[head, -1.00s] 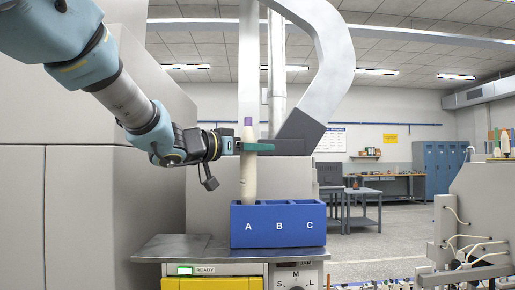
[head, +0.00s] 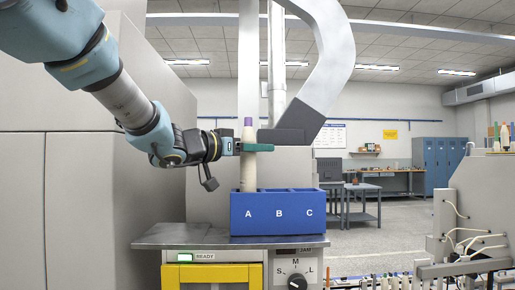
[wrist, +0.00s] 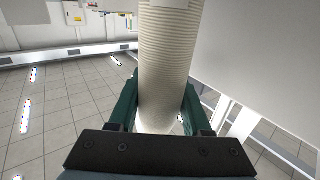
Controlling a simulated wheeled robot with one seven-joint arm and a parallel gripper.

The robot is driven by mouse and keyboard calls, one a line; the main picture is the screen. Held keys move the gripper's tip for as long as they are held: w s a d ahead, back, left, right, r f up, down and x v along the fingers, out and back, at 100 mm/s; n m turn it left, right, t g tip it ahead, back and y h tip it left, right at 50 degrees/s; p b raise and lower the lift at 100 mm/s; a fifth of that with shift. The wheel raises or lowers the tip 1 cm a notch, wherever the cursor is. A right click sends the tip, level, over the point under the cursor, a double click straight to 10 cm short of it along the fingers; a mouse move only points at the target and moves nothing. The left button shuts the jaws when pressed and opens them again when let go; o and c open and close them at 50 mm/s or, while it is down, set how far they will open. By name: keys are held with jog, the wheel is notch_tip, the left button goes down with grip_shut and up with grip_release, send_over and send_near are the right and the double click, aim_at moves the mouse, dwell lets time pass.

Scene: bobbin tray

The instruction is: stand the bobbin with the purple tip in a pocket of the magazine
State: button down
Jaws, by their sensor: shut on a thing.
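The bobbin (head: 249,160) is cream-coloured with a purple tip (head: 248,121) and stands upright in my gripper (head: 252,147). My gripper is shut on its upper part, with green fingers on either side. The blue magazine (head: 279,226) has pockets marked A, B and C. The bobbin's lower end is at pocket A, the left one, and is hidden behind the front wall. How deep it sits cannot be seen. In the wrist view the ribbed bobbin (wrist: 168,60) rises between the fingers.
The magazine stands on a metal tabletop (head: 175,237) above a panel with a dial (head: 297,282) and a yellow frame (head: 212,268). Pockets B and C look empty. A large grey cabinet (head: 80,200) is at the left. A grey machine (head: 480,205) is at the right.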

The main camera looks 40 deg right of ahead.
jog(key=shift+f+b, duration=1.35)
jog(key=shift+f, duration=0.7)
jog(key=shift+c, duration=1.3)
grip_release()
jog(key=a+b, duration=0.1)
jog(key=a, duration=0.9)
jog(key=shift+w+a+b, duration=0.2)
jog(key=shift+a+b, duration=0.2)
